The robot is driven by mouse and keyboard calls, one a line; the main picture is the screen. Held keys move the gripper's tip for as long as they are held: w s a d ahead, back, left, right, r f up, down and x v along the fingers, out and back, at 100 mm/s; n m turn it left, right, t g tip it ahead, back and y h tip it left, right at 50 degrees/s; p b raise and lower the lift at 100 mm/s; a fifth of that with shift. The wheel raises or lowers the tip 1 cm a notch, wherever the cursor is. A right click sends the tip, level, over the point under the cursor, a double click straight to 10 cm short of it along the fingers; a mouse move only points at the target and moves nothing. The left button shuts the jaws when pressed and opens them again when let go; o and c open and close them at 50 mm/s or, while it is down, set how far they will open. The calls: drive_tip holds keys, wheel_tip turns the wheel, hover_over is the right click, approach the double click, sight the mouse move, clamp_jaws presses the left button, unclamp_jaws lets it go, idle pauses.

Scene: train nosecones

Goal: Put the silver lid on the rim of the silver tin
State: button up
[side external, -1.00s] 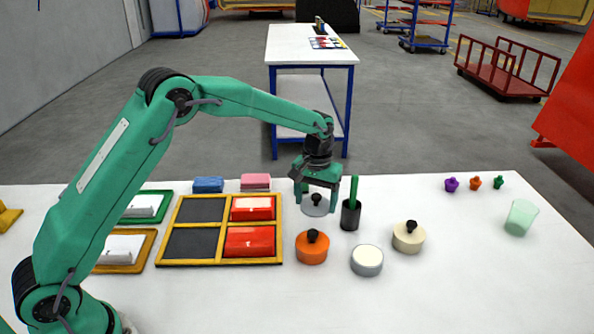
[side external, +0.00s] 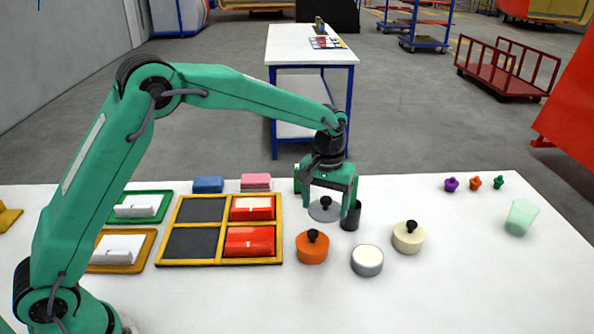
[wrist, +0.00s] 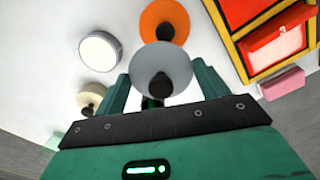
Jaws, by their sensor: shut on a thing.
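The silver lid (side external: 318,214) is a flat grey disc with a black knob. My gripper (side external: 326,202) points down and is shut on the knob, with the lid level below the fingers. In the wrist view the lid (wrist: 162,66) covers part of the orange tin behind it. The silver tin (side external: 367,262) is a short grey cylinder with a pale top and no knob, standing on the table to the right of the lid and nearer the camera. It also shows in the wrist view (wrist: 100,52), apart from the lid. The height of the lid is hard to judge.
An orange tin (side external: 312,251) with a knob stands just in front of the lid. A cream tin (side external: 408,239) stands right of the silver tin. A dark cup (side external: 352,222) is close behind my right finger. A yellow-framed tray (side external: 218,264) lies left.

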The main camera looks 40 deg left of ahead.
drive_tip(key=s+d+r, duration=0.2)
drive_tip(key=s+d, duration=0.2)
drive_tip(key=d, duration=0.5)
drive_tip(key=s+d+r, duration=0.2)
drive_tip(key=s+d, duration=0.2)
drive_tip(key=d, duration=0.6)
hover_over(367, 257)
wheel_tip(367, 257, down, 7)
drive_tip(key=shift+w+f, duration=0.1)
drive_tip(key=shift+f, duration=0.05)
drive_tip(key=shift+f, duration=0.1)
drive_tip(key=shift+f, duration=1.9)
drive_tip(key=shift+f, duration=0.15)
drive_tip(key=o, duration=1)
drive_tip(key=shift+c, duration=0.2)
